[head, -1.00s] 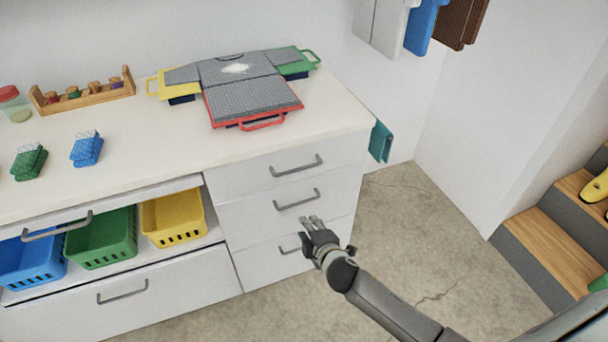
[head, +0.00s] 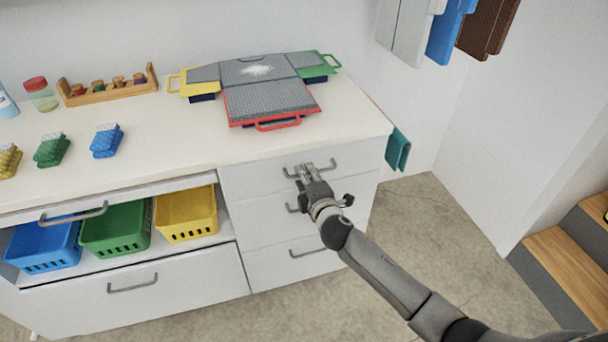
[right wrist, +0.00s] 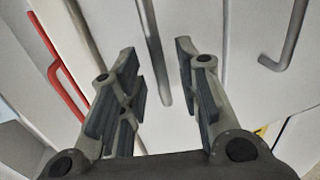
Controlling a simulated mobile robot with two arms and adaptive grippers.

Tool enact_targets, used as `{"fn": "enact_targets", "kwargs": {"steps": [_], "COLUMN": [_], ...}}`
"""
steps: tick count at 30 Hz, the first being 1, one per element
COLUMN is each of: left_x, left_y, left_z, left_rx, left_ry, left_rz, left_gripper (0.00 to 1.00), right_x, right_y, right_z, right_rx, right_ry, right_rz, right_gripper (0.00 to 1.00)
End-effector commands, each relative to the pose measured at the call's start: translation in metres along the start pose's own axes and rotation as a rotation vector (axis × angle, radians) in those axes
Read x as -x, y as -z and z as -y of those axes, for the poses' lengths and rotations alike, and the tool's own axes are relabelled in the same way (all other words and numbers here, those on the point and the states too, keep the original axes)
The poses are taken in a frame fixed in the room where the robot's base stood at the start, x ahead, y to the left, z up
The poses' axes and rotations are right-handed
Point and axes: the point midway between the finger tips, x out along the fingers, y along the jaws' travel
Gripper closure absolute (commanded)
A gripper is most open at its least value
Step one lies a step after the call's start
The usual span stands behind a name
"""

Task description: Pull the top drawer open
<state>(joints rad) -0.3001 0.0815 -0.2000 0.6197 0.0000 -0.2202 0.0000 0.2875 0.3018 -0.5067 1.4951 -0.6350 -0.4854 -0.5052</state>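The top drawer (head: 250,180) is the uppermost white front in the right-hand stack of the cabinet, and it looks shut. Its grey bar handle (head: 325,165) is partly hidden behind my right gripper (head: 304,170). My right gripper is open with its fingertips at this handle. In the right wrist view, the two fingers (right wrist: 160,75) are spread apart, and the handle bar (right wrist: 152,50) runs between them with a gap visible on both sides. I cannot tell the exact depth of the fingers around the bar. My left gripper is not in view.
Below are the middle drawer's handle (head: 292,208) and the bottom drawer's handle (head: 315,250). The white countertop (head: 190,140) above carries a red-edged grey board (head: 270,100). Colored baskets (head: 187,215) fill an open shelf at left. Wooden steps (head: 565,265) stand at right, with clear floor between.

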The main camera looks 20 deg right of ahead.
Motion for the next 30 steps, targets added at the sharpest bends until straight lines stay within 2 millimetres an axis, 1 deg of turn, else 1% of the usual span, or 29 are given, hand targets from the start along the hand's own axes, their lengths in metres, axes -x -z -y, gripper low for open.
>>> {"fn": "enact_targets", "kwargs": {"steps": [1,3,6,10,17,20,24,25,30], "left_x": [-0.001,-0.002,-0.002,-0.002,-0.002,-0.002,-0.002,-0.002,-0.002], "left_y": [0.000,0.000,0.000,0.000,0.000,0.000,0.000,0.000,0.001], "left_z": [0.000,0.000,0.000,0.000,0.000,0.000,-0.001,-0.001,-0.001], "left_rx": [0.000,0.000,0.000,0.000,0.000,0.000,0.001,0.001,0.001], "left_ry": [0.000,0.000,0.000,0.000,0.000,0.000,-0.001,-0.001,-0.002], "left_rz": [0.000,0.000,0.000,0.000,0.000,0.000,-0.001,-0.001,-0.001], "left_gripper": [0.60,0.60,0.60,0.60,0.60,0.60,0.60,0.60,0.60], "right_x": [-0.006,-0.012,-0.018,-0.021,-0.021,-0.021,-0.021,-0.021,-0.021], "right_y": [0.000,0.000,0.000,0.000,0.000,0.000,0.000,0.000,0.000], "right_z": [0.001,0.001,0.001,0.000,0.000,0.000,0.001,0.001,0.001], "right_rx": [-0.001,-0.001,-0.001,-0.001,-0.001,-0.001,-0.001,-0.001,-0.001], "right_ry": [0.000,0.000,0.001,0.000,0.000,0.001,0.001,0.001,0.001], "right_rz": [0.001,0.001,0.000,-0.001,-0.001,0.000,0.000,0.000,0.000], "right_gripper": [0.68,0.68,0.68,0.68,0.68,0.79,0.97,1.00,1.00]}}
